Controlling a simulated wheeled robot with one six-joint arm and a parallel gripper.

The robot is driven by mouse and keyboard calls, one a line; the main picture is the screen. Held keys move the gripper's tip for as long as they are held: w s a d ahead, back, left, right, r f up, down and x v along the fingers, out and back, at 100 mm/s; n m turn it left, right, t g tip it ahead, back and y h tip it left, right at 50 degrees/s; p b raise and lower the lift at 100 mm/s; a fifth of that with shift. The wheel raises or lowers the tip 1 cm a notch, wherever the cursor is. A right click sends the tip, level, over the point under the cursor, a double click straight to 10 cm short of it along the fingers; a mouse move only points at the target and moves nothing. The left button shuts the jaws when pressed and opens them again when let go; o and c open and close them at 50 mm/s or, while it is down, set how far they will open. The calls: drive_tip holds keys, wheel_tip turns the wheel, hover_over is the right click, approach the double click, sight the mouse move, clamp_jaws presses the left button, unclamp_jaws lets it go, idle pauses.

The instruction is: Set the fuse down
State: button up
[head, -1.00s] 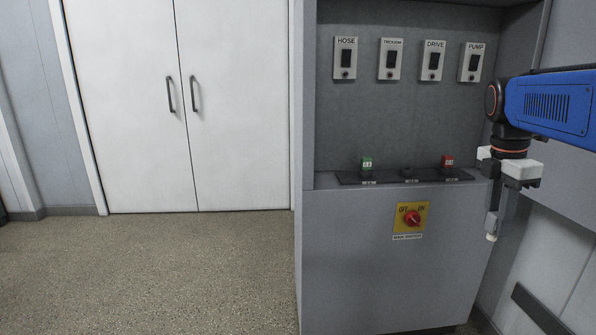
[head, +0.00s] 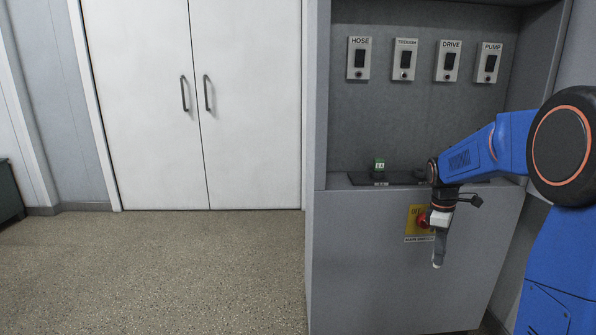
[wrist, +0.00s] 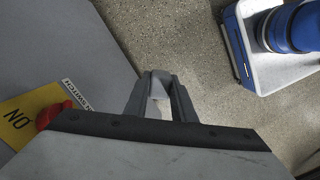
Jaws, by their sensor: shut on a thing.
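My gripper (head: 437,262) points down in front of the grey cabinet's lower panel, below and beside the red switch. In the wrist view my gripper (wrist: 162,80) is shut on a small pale fuse (wrist: 160,90), with little of it showing between the fingers. The fuse is held in the air, apart from any surface. My arm hides the right part of this strip.
The red rotary switch (head: 421,221) on its yellow plate is close to my gripper and partly covered. Labelled switches, HOSE (head: 359,58) to PUMP (head: 487,63), line the recessed back panel. Open speckled floor (head: 200,270) lies left of the cabinet, before white double doors (head: 150,100).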

drive_tip(key=w+a+f+m, duration=0.2)
drive_tip(key=a+f+m, duration=0.1)
drive_tip(key=f, duration=1)
drive_tip(key=w+a+f+m, duration=0.2)
drive_tip(key=a+f+m, duration=0.2)
drive_tip(key=f, duration=0.9)
drive_tip(key=w+a+f+m+y, duration=0.1)
drive_tip(key=w+a+f+m, duration=0.2)
drive_tip(key=f, duration=1)
drive_tip(key=a, duration=0.3)
drive_tip(key=shift+a+f+m+g, duration=0.3)
drive_tip(key=shift+f+m, duration=0.05)
drive_tip(key=shift+m, duration=0.05)
drive_tip(key=shift+w, duration=0.1)
